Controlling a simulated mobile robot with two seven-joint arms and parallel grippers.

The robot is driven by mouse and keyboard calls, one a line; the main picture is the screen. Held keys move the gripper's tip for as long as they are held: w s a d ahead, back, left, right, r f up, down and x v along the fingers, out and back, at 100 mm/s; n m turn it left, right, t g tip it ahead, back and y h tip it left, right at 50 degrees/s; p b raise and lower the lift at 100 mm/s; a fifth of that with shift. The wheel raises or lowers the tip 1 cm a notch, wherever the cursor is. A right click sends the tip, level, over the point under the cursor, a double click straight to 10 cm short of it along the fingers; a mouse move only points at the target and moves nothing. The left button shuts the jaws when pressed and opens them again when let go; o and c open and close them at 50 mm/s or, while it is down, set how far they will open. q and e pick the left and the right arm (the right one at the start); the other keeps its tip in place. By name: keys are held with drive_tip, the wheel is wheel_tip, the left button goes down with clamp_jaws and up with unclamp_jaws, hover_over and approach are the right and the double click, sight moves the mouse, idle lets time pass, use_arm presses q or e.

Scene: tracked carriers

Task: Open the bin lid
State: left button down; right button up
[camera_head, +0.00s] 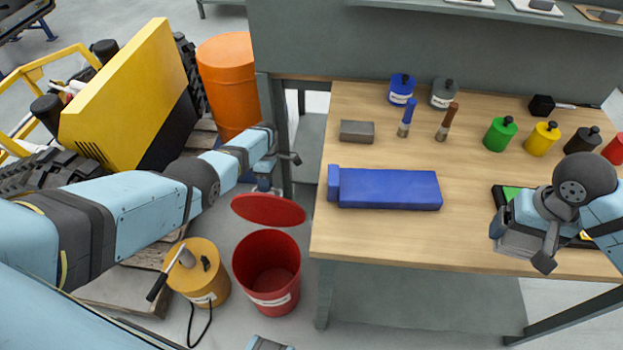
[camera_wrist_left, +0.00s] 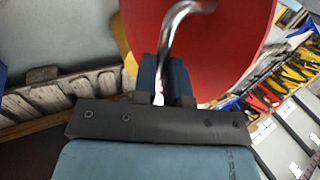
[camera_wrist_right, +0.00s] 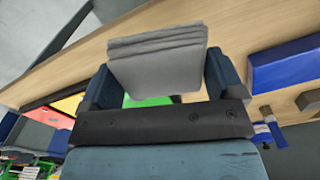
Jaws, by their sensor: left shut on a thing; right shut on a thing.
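The red bin (camera_head: 243,268) stands on the floor left of the workbench, its mouth open to view. Its red lid (camera_head: 268,209) is raised above the far side of the rim; I cannot tell whether it is hinged there. In the left wrist view, my left gripper (camera_wrist_left: 166,78) is shut on the curved metal handle (camera_wrist_left: 178,28) of the red lid (camera_wrist_left: 225,50). In the head view the left fingers (camera_head: 265,182) are just behind the lid, partly hidden. My right gripper (camera_wrist_right: 160,80) is shut on a folded grey cloth (camera_wrist_right: 158,48) over the bench's right part.
A yellow-orange drum (camera_head: 205,262) with a black-handled tool stands left of the bin. An orange barrel (camera_head: 228,80) is behind. The workbench (camera_head: 385,240) holds a blue case (camera_head: 390,189), a grey block (camera_head: 356,131) and several coloured bottles. Clear floor shows in front of the bin.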

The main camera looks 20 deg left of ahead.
use_arm(q)
drive_tip(key=shift+s+d+f, duration=0.15)
drive_tip(key=shift+s+f, duration=0.2)
drive_tip(key=shift+f, duration=0.05)
drive_tip(key=c, duration=1.4)
unclamp_jaws()
drive_tip(key=shift+f, duration=0.1)
use_arm(e)
drive_tip(key=shift+f, duration=0.1)
use_arm(q)
drive_tip(key=shift+o, duration=1.2)
drive_tip(key=shift+w, duration=0.2)
use_arm(e)
drive_tip(key=shift+w+a, duration=0.1)
drive_tip(key=shift+w, duration=0.1)
drive_tip(key=shift+s, duration=0.1)
use_arm(q)
drive_tip(key=p+v, duration=0.1)
drive_tip(key=v, duration=1.1)
drive_tip(key=shift+p, duration=0.4)
use_arm(e)
drive_tip(key=shift+r, duration=0.85)
